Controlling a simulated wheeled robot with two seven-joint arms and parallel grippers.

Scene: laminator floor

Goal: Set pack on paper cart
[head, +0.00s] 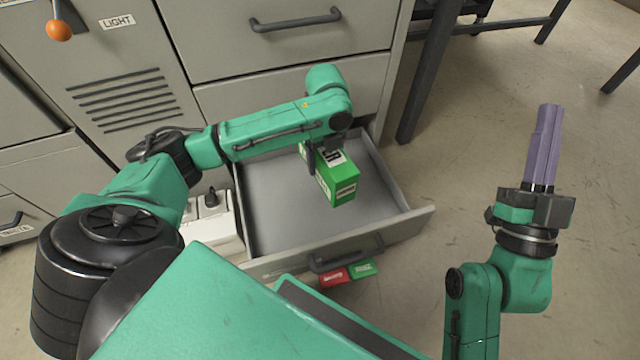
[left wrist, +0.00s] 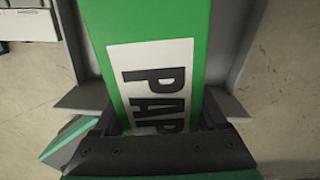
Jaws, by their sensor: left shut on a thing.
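The green pack (head: 337,183) has white labels. It is in my left gripper (head: 325,152), over the open drawer. In the left wrist view the pack (left wrist: 205,25) fills the space between the fingers, with "PAP" readable on its white label. I cannot tell how high it is above the drawer floor. My right gripper (head: 543,150) is at the right over bare floor, its two purple fingers side by side with no clear gap and nothing seen between them. I cannot identify a paper cart in these views.
The open grey drawer (head: 405,224) juts from a grey cabinet (head: 285,40) and looks otherwise empty. Red (head: 333,277) and green (head: 363,269) labels show by its front handle. A white box-like unit (head: 212,222) stands left of it. Dark legs (head: 425,85) rise behind right. Floor at right is clear.

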